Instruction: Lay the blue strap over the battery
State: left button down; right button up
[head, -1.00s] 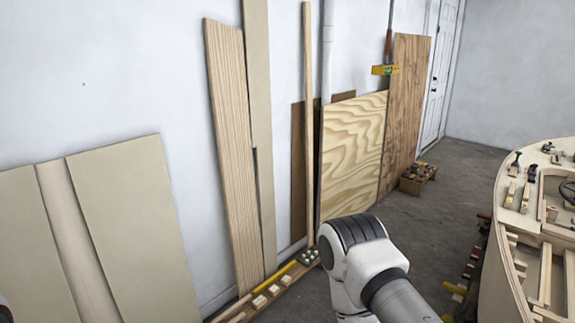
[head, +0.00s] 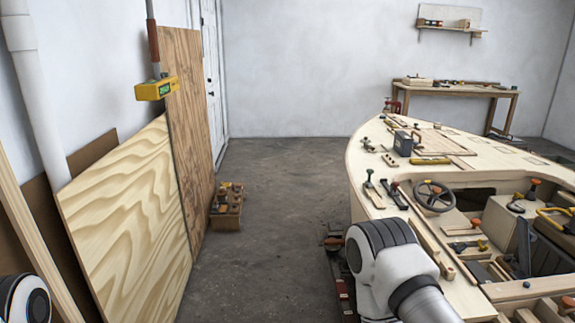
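I cannot make out a blue strap in the head view. A dark box (head: 553,252) sits inside the plywood hull (head: 362,178) near the right edge, partly hidden by tools and framing; I cannot tell whether it is the battery. A small dark grey box with a handle (head: 404,144) stands on the foredeck. Neither gripper shows; only white and grey links of my arms are in view, at the lower left and the lower middle.
A steering wheel (head: 434,197) and several clamps and tools lie on the hull. Plywood sheets (head: 125,220) lean on the left wall, with a wooden crate (head: 227,207) beside them. The concrete floor (head: 280,200) between is clear. A workbench (head: 460,88) stands at the back.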

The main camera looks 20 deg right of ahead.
aim_at(525, 236)
jog(key=i+z, duration=0.2)
jog(key=i, duration=1.8)
jog(key=z, duration=4.2)
